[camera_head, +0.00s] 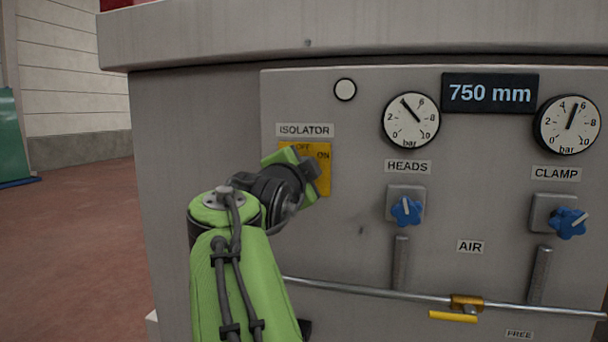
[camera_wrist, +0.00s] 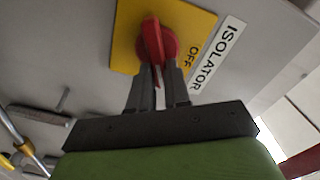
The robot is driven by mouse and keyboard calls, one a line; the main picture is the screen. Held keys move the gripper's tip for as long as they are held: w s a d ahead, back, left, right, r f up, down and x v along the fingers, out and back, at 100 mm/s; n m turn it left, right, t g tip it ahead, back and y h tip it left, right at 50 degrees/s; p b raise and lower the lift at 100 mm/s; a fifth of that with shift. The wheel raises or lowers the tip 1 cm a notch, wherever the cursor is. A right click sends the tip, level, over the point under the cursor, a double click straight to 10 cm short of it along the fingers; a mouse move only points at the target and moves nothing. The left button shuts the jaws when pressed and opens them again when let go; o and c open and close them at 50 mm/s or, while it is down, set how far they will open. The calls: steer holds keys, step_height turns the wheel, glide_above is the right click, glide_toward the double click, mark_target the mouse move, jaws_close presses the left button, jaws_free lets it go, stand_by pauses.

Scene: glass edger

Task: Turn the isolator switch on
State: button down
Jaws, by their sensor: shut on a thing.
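The isolator switch is a red rotary knob with a raised handle (camera_wrist: 152,38) on a yellow plate (camera_head: 322,160), which also shows in the wrist view (camera_wrist: 124,38). My gripper (camera_wrist: 158,72) is shut on the red handle, one dark finger on each side. In the wrist view the handle lies at a slant to the plate's edges. The OFF mark shows at the plate's right there; ON is hidden. In the head view OFF is at the plate's top and ON at its right, and my gripper (camera_head: 313,180) hides the knob.
The grey panel has an ISOLATOR label (camera_head: 305,130), two gauges (camera_head: 410,121), a 750 mm display (camera_head: 490,93) and two blue knobs (camera_head: 406,211) to the right. A metal rail (camera_head: 380,293) with a yellow handle (camera_head: 453,316) runs below. Open floor (camera_head: 70,235) lies left.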

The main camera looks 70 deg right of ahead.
steer(key=shift+f, duration=0.1)
steer(key=c, duration=1.1)
jaws_free()
steer(key=a, duration=0.5)
steer(key=s+a, duration=0.1)
steer(key=a, duration=0.4)
steer(key=s+a, duration=0.1)
steer(key=a, duration=0.4)
steer(key=shift+s+a, duration=0.25)
steer(key=shift+a, duration=0.05)
